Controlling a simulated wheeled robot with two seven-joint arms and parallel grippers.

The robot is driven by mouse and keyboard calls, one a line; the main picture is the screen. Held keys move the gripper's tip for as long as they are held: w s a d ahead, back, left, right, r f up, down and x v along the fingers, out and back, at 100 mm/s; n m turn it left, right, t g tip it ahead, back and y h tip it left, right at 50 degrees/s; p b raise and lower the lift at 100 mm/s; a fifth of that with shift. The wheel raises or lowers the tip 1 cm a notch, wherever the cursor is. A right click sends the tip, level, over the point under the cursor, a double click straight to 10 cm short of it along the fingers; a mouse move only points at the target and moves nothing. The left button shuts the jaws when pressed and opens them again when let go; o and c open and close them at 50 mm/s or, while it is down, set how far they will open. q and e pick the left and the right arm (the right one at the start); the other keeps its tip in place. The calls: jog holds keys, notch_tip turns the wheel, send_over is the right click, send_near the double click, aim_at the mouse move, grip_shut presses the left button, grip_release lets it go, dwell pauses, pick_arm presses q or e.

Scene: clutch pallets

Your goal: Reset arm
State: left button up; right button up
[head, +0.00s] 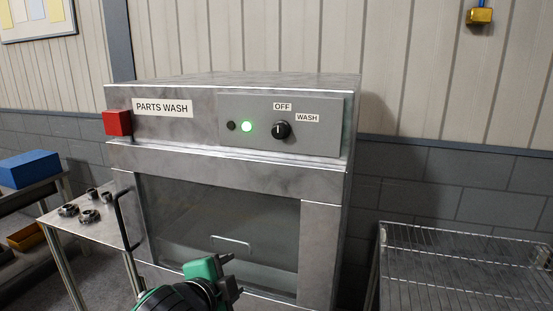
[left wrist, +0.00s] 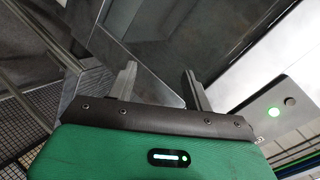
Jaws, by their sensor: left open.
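My left gripper (head: 230,274) is at the bottom middle of the head view, in front of the glass door of the parts washer (head: 225,160). Its two fingers stand apart with nothing between them in the left wrist view (left wrist: 160,88). My right gripper is in neither view. The washer's door (head: 220,200) looks shut, with a dark bar handle (head: 127,215) on its left side. The control knob (head: 282,130) points up, towards the OFF label. A green light (head: 247,127) is lit beside it.
A red block-shaped fitting (head: 117,123) is on the washer's upper left. A side table (head: 100,232) with several dark round parts stands at the left, near a blue bin (head: 29,169). A wire rack (head: 465,260) stands at the right.

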pick_arm(q)
jog(key=s+a+f+n+g+y, duration=0.1)
jog(key=s+a+f+n, duration=0.1)
jog(key=s+f+n, duration=0.3)
jog(key=s+a+f+n+g, duration=0.1)
jog(key=s+a+f+g, duration=0.15)
jog(key=f, duration=0.55)
jog(key=s+a+f+n+g+y, duration=0.1)
jog(key=s+a+f+n, duration=0.15)
jog(key=f, duration=0.35)
jog(key=s+a+f+n+g+y, duration=0.1)
jog(key=s+a+f+n+g, duration=0.15)
jog(key=s+f, duration=0.45)
jog(key=s+a+f+n+g+y, duration=0.1)
jog(key=s+a+f+n+g, duration=0.2)
jog(key=s, duration=0.6)
notch_tip(320, 180, down, 33)
jog(key=s+a, duration=0.1)
jog(key=s, duration=0.1)
jog(key=s+a+f, duration=0.1)
jog(key=s+f, duration=0.8)
jog(key=s+a+f+g, duration=0.1)
jog(key=s+a+f, duration=0.1)
jog(key=s+f, duration=0.7)
jog(key=shift+s+a+f, duration=0.2)
jog(key=shift+a+f, duration=0.1)
jog(key=shift+f, duration=0.25)
